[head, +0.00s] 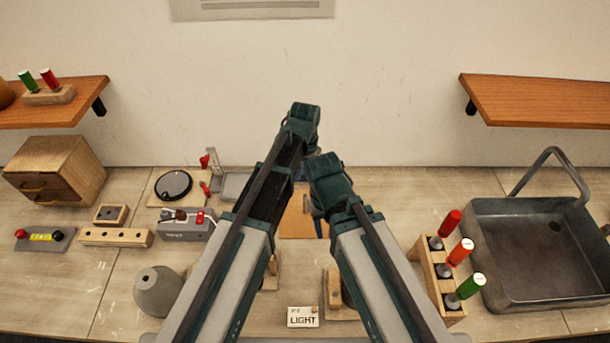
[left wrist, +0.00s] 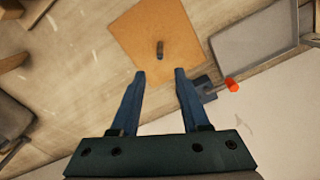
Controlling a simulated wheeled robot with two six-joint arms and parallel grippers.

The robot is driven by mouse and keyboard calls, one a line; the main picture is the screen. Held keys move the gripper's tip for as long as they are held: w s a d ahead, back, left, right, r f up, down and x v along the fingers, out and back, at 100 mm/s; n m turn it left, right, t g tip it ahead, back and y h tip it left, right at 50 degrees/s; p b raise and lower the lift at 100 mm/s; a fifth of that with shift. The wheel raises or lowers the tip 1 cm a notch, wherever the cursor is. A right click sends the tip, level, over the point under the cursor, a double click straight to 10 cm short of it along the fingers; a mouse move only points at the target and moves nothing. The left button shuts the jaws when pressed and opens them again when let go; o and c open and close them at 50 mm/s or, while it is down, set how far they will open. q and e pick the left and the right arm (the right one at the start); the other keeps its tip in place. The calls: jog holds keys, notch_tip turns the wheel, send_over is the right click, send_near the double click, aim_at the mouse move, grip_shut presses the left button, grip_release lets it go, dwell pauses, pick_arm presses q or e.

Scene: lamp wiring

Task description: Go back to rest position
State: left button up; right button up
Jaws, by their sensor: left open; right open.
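In the head view both my arms reach forward over the workbench and come close together near the middle. My left gripper (head: 305,120) is the higher one, near the back wall. In the left wrist view the left gripper (left wrist: 160,73) shows two blue fingers spread apart with nothing between them. A square tan board (left wrist: 130,35) with a small dark upright peg (left wrist: 160,49) lies beyond the fingertips. My right gripper (head: 325,175) is lower and a little to the right; it is open, its fingers mostly hidden by the arm.
A grey sink basin (head: 545,245) and a wooden rack (head: 432,278) with red and green-handled tools are at right. A wooden drawer box (head: 75,165), a grey meter box (head: 188,228) and a lampshade (head: 157,288) are at left. A LIGHT card (head: 303,317) lies in front.

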pick_arm(q)
jog(key=s+a+f+n+y+b, duration=0.1)
jog(key=s+a+f+b, duration=0.15)
jog(key=s, duration=0.65)
jog(key=s+a+f+b, duration=0.1)
jog(key=s+a, duration=0.3)
jog(key=s, duration=0.5)
jog(key=f+b, duration=0.5)
jog(key=shift+w+d, duration=0.2)
jog(key=shift+d, duration=0.05)
